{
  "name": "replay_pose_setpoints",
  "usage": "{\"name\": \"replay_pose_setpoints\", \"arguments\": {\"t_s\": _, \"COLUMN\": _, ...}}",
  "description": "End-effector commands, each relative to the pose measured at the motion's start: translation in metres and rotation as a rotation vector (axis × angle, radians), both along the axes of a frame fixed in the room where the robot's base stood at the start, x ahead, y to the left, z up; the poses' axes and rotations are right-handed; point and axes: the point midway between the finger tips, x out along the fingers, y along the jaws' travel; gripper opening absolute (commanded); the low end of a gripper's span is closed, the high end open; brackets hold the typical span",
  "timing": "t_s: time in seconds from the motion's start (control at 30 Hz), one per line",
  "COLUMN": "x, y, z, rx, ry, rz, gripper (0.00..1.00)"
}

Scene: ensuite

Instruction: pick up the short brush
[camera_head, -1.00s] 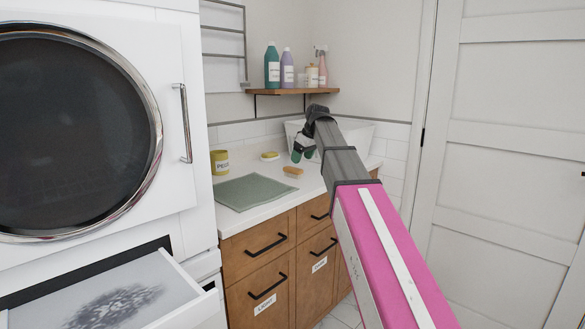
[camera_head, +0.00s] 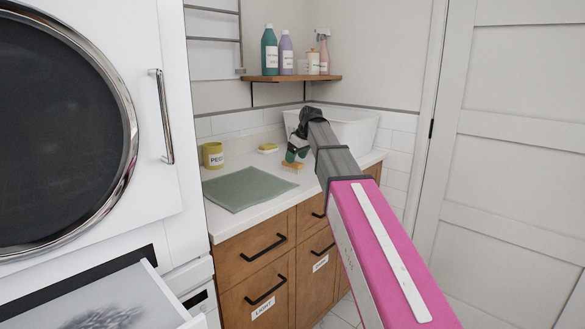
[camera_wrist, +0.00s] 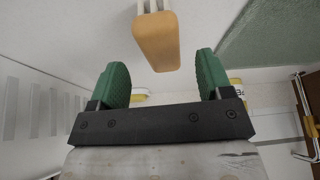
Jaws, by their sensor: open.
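The short brush (camera_head: 293,165) has a tan wooden back and lies on the white countertop, right of the green mat. In the wrist view the brush (camera_wrist: 157,42) shows its tan back and pale bristles at the top of the picture. My gripper (camera_head: 292,155) has green fingers and is close above the brush in the head view, partly covering it. In the wrist view my gripper (camera_wrist: 161,66) is open, with the brush's near end in line with the gap between the fingertips. I cannot tell the exact height gap.
A green mat (camera_head: 245,188) lies on the countertop (camera_head: 226,223). A yellow pot (camera_head: 213,155) and a yellow sponge (camera_head: 268,148) stand behind. A white basin (camera_head: 350,128) is behind my arm. A wooden shelf (camera_head: 290,79) with bottles hangs above. A white machine (camera_head: 165,215) stands at left.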

Motion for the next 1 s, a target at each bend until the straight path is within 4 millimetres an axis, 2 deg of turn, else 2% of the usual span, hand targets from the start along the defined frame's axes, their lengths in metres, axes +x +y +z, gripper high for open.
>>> {"name": "replay_pose_setpoints", "arguments": {"t_s": 0.3, "x": 0.010, "y": 0.014, "z": -0.037, "rx": 0.000, "ry": 0.001, "rz": 0.001, "gripper": 0.72}}
{"name": "replay_pose_setpoints", "arguments": {"t_s": 0.57, "x": 0.011, "y": 0.015, "z": -0.042, "rx": 0.000, "ry": 0.000, "rz": 0.000, "gripper": 0.72}}
{"name": "replay_pose_setpoints", "arguments": {"t_s": 0.6, "x": 0.011, "y": 0.015, "z": -0.042, "rx": 0.000, "ry": 0.000, "rz": 0.000, "gripper": 0.66}}
{"name": "replay_pose_setpoints", "arguments": {"t_s": 0.73, "x": 0.011, "y": 0.015, "z": -0.042, "rx": 0.000, "ry": 0.000, "rz": 0.000, "gripper": 0.23}}
{"name": "replay_pose_setpoints", "arguments": {"t_s": 0.77, "x": 0.011, "y": 0.015, "z": -0.042, "rx": 0.000, "ry": 0.000, "rz": 0.000, "gripper": 0.18}}
{"name": "replay_pose_setpoints", "arguments": {"t_s": 1.0, "x": 0.011, "y": 0.015, "z": -0.041, "rx": 0.000, "ry": 0.000, "rz": 0.000, "gripper": 0.18}}
